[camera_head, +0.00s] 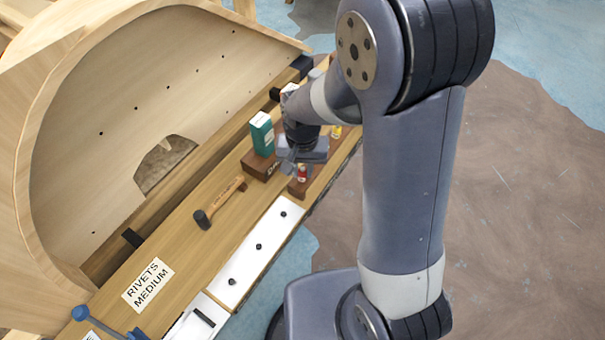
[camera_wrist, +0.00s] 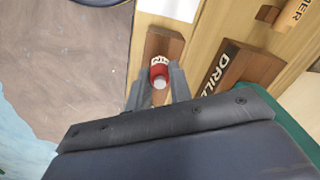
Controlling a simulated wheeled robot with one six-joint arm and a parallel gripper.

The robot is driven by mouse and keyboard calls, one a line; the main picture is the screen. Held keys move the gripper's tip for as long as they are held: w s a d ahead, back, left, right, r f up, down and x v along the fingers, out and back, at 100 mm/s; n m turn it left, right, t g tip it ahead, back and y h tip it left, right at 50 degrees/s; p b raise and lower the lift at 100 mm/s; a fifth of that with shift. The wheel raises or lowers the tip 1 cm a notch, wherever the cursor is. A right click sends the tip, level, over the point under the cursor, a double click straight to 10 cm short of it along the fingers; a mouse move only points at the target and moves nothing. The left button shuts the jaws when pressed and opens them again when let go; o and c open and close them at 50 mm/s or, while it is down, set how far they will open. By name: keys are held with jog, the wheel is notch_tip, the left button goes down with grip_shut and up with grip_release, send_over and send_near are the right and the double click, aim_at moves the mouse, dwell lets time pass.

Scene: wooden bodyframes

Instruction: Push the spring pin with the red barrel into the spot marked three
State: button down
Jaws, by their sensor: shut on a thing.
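The spring pin with the red barrel (camera_wrist: 159,72) shows between my fingertips in the wrist view, its pale end facing the camera. My gripper (camera_wrist: 158,84) is shut on it. The pin is over or in a dark wooden block (camera_wrist: 159,46) with a partly hidden white label; I cannot tell whether it is seated there. In the head view the red barrel (camera_head: 302,174) shows just below my gripper (camera_head: 302,163), at the same block (camera_head: 300,188). I cannot make out any spot marked three.
A yellow item (camera_head: 337,131) stands behind my gripper. A teal box (camera_head: 262,134) stands on another brown block (camera_head: 256,164), left of it. A mallet (camera_head: 220,203) and a white strip with black dots (camera_head: 258,247) lie nearer on the bench. A curved wooden frame with small holes (camera_head: 150,95) rises at left.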

aim_at(303, 170)
jog(key=shift+r+p, duration=0.45)
jog(key=shift+r, duration=0.2)
jog(key=shift+r+p, duration=1.15)
jog(key=shift+r, duration=0.35)
